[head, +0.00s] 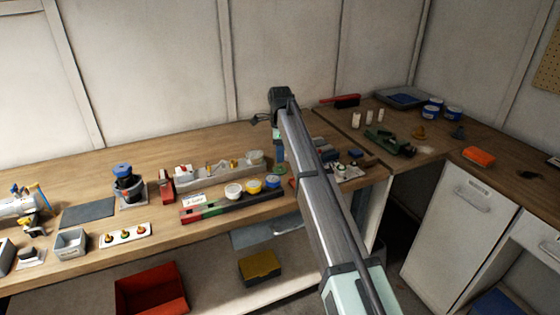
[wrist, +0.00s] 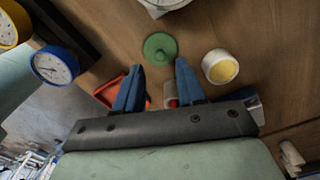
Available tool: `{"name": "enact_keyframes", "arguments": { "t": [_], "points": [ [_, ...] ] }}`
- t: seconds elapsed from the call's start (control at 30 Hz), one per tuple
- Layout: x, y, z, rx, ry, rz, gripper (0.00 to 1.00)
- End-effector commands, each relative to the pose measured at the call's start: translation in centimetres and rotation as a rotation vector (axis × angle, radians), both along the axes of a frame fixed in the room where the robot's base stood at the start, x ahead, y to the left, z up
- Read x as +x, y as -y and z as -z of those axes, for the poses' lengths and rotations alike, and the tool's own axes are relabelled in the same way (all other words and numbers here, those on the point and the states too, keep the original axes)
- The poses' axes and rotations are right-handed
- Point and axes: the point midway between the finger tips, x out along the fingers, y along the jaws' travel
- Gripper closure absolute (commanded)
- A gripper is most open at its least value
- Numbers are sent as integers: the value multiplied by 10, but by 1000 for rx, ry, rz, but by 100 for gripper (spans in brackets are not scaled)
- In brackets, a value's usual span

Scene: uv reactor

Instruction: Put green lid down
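The green lid (wrist: 160,48) is a round disc with a small knob in its middle. In the wrist view it lies on the wooden bench, just past my fingertips and roughly centred between them. My gripper (wrist: 160,66) has two blue fingers spread apart with nothing held between them. The height of the fingertips above the lid is hard to judge. In the head view my gripper (head: 279,158) points down over the bench's front part, near the round gauges, and the arm hides part of this area.
A white cup with yellow contents (wrist: 220,67) stands right of the lid. Blue-rimmed (wrist: 54,65) and yellow-rimmed (wrist: 8,28) gauges are at left. A red object (wrist: 110,92) and a small white-and-red item (wrist: 171,98) show near the fingers. A green tool (head: 390,142) lies farther right.

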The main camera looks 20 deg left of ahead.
Motion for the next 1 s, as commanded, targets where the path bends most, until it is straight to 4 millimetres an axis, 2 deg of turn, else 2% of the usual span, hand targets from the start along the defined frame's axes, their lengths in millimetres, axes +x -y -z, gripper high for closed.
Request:
{"name": "enact_keyframes", "arguments": {
  "t": [0.03, 0.2, 0.43, 0.6, 1.0],
  "points": [
    [1, -1, -11, 1, 2, 0, 61],
    [1, -1, -42, 1, 2, 0, 61],
    [1, 0, -71, 0, 1, 0, 61],
    [0, 0, -79, 0, 0, 0, 61],
    [0, 0, -80, 0, 0, 0, 61]
  ]
}}
